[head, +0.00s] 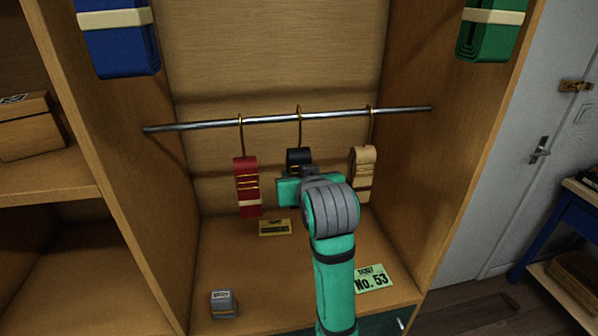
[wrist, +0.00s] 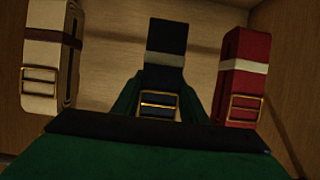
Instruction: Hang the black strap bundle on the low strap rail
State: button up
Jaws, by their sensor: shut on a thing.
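The black strap bundle (head: 299,157) hangs below the rail by a brass hook, between two other bundles. Its hook appears to be over the low strap rail (head: 335,114), though contact is too small to be sure of. My gripper (head: 290,188) is at the lower part of the black bundle and hides it in the head view. In the wrist view the black bundle (wrist: 165,75), with a pale band and brass buckle, stands between the fingers of my gripper (wrist: 158,108), which is shut on it.
A red bundle (head: 247,185) hangs left and a beige bundle (head: 363,168) right on the same rail. Blue (head: 122,45) and green (head: 490,32) bundles are higher on the side panels.

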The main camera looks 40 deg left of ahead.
jog(key=shift+f, duration=0.15)
jog(key=o, duration=1.3)
jog(key=v, duration=1)
jog(key=shift+s+d, duration=0.25)
